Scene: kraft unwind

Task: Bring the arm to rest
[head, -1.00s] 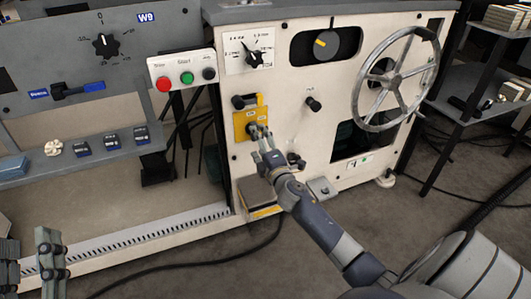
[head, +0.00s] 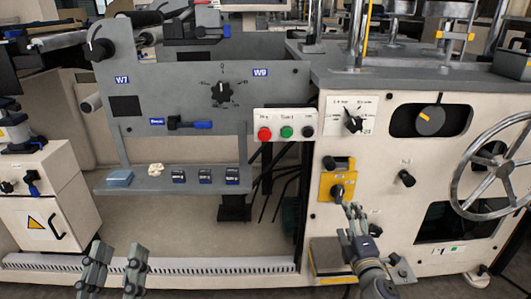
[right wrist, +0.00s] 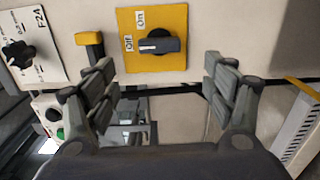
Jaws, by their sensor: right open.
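My right gripper (head: 358,222) is in front of the cream machine panel, just below and right of the yellow switch plate (head: 326,190). In the right wrist view my right gripper (right wrist: 158,88) is open with nothing between its fingers. The dark switch handle (right wrist: 158,45) on the yellow plate lies beyond the fingertips, apart from them. The labels On and Off show beside it. My left gripper (head: 114,268) is at the bottom left of the head view, its two fingers apart and empty.
A button box (head: 286,125) with red, green and black buttons is left of the panel. A metal handwheel (head: 496,168) stands out at the right. A grey shelf (head: 135,183) holds small items. A low box (head: 326,258) sits under the right gripper.

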